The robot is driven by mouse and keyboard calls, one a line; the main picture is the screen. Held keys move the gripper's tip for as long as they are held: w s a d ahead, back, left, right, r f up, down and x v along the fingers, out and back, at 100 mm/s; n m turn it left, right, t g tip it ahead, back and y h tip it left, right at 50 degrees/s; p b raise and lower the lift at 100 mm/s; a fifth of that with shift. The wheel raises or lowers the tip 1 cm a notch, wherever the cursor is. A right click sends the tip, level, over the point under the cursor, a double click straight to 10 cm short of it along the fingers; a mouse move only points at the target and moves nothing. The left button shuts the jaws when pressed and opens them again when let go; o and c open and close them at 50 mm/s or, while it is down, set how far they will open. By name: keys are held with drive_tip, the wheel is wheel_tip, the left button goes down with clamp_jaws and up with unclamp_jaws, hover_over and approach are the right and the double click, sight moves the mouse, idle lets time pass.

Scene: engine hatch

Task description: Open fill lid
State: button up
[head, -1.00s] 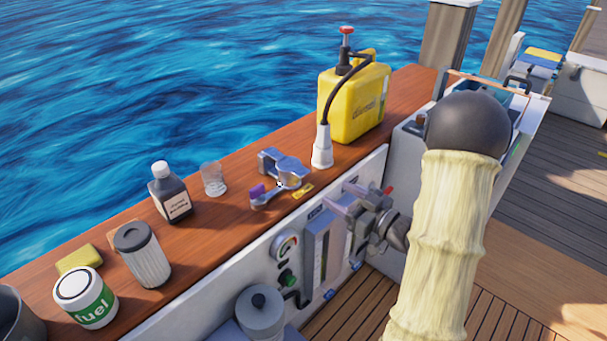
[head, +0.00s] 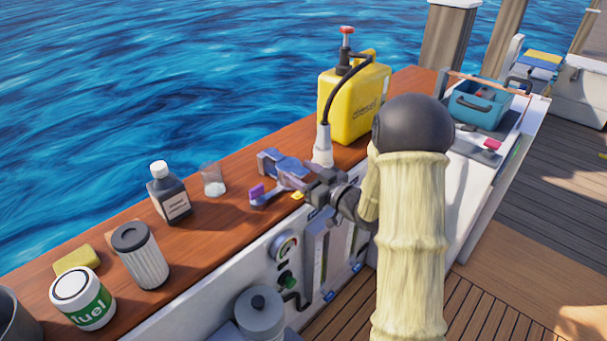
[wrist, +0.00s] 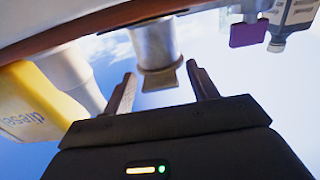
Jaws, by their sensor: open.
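I see gaps on both sides of the tab. The fingers are apart and hold nothing. I cannot tell clearly where the lid meets the fitting.
A yellow diesel can (head: 356,100) with a hose and white nozzle (head: 322,145) stands just behind my gripper. A glass (head: 213,180), dark bottle (head: 170,193), filter (head: 141,255) and fuel tin (head: 83,299) line the ledge. A gauge panel (head: 287,247) is below.

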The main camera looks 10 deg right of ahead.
drive_tip(key=shift+s+r, duration=0.1)
clamp_jaws()
drive_tip(key=shift+d+r+p, duration=0.1)
drive_tip(key=shift+r+p, duration=0.2)
drive_tip(key=shift+r, duration=0.05)
